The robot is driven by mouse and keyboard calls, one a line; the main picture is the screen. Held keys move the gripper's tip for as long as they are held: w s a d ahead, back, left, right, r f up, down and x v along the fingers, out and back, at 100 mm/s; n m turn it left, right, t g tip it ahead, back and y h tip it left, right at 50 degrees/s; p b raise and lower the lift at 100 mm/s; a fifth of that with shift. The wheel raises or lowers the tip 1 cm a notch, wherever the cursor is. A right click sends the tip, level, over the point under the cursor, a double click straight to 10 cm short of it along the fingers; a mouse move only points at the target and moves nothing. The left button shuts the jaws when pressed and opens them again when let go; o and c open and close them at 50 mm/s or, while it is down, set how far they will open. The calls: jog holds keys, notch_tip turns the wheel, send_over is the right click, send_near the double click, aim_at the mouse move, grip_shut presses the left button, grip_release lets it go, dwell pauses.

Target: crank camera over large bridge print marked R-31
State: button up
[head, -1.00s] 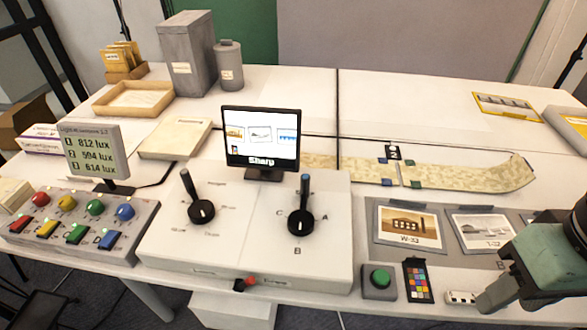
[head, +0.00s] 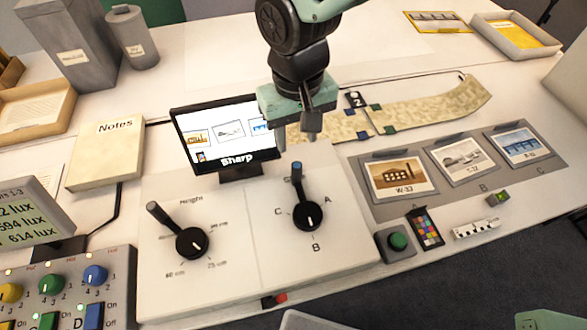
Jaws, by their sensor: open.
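The control box's right crank (head: 307,214) is a black knob with a lever. Its blue-topped handle points up, away from the marks A, B and C around it. My gripper (head: 296,139) is open, fingers pointing down, just above and behind the handle in the picture; whether it touches cannot be told. The blue bridge print (head: 522,145) lies at the right end of the grey mat (head: 385,206), above the C mark; its label is too small to read surely. The monitor (head: 224,136) reads "Sharp" and shows small pictures of the prints.
A left crank (head: 192,242) with height marks shares the box (head: 170,285). A green button (head: 397,243), a colour chart (head: 427,229) and two more prints, W-32 (head: 402,178) and T-32 (head: 464,160), are at right. A notes pad (head: 105,150) lies at left.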

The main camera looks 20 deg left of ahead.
aim_at(297, 175)
notch_tip(297, 175, down, 13)
jog(key=shift+r+p, duration=0.1)
jog(key=shift+p, duration=0.6)
jog(key=shift+c, duration=0.3)
jog(key=shift+d, duration=0.1)
grip_shut()
